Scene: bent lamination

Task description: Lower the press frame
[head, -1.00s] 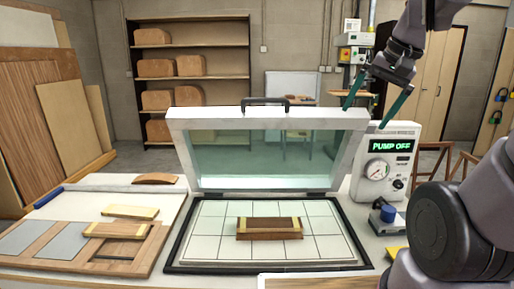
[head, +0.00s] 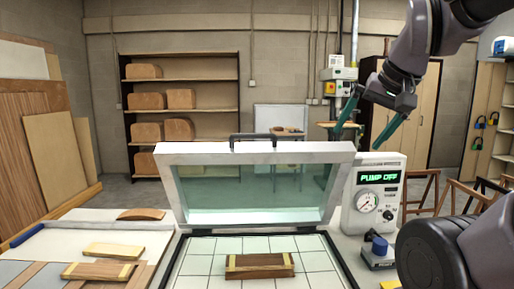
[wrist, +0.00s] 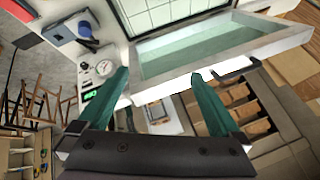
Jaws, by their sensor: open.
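The press frame (head: 165,158) is white-edged with a translucent greenish sheet and stands raised, tilted up at the back of the press bed. A dark handle (head: 253,136) sits on its top edge. The gridded press bed (head: 205,265) lies open below, with a wooden form (head: 260,272) on it. My gripper (head: 362,136) is open and empty, with teal fingers, at the right of the frame's upper right corner and apart from the handle. In the wrist view, the frame (wrist: 225,58) lies beyond the open fingers of my gripper (wrist: 160,92), and its handle (wrist: 238,74) shows near the right finger.
A pump box (head: 376,160) reading "PUMP OFF", with a gauge, stands right of the frame. A dark blue-knobbed device (head: 379,252) sits before it. Wooden strips (head: 112,250) and a curved piece (head: 141,214) lie at left. Shelves stand behind.

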